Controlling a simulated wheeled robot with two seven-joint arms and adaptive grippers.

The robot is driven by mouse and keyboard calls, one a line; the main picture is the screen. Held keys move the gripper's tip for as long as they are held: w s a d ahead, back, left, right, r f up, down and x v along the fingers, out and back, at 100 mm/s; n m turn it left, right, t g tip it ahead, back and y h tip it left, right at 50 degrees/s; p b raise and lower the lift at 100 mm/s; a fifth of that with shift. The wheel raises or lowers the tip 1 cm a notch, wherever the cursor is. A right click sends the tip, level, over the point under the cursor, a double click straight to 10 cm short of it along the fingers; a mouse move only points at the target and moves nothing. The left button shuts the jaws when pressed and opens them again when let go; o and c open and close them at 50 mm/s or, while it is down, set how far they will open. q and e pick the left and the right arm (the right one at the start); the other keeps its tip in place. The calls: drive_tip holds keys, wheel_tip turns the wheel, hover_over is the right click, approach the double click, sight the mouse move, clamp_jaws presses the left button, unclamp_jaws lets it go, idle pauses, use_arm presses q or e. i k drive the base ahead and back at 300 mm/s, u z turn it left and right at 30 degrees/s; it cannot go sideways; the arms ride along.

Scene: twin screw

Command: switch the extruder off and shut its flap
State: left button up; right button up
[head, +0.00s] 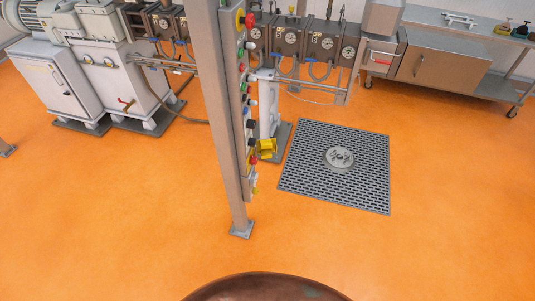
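The extruder (305,42) stands at the back, a row of dark barrel blocks with round dials, partly hidden by a steel post. Its grey motor and gear housing (60,22) are at the upper left. A control strip (243,95) with coloured buttons and knobs runs down the post, seen nearly edge-on. A red knob on yellow (248,19) is at its top. A steel box with a red handle (381,61) sits at the extruder's right end; I cannot tell whether this is the flap or how it stands. Neither gripper is in view.
The steel post (222,120) stands on a foot plate in front of the extruder. A floor grate (308,180) with a round grey piece (339,158) lies right of it. A steel cabinet bench (440,60) is at the back right.

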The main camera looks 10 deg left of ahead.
sight(253, 159)
drive_tip(key=u, duration=0.3)
drive_tip(key=i, duration=0.65)
drive_tip(key=u, duration=0.5)
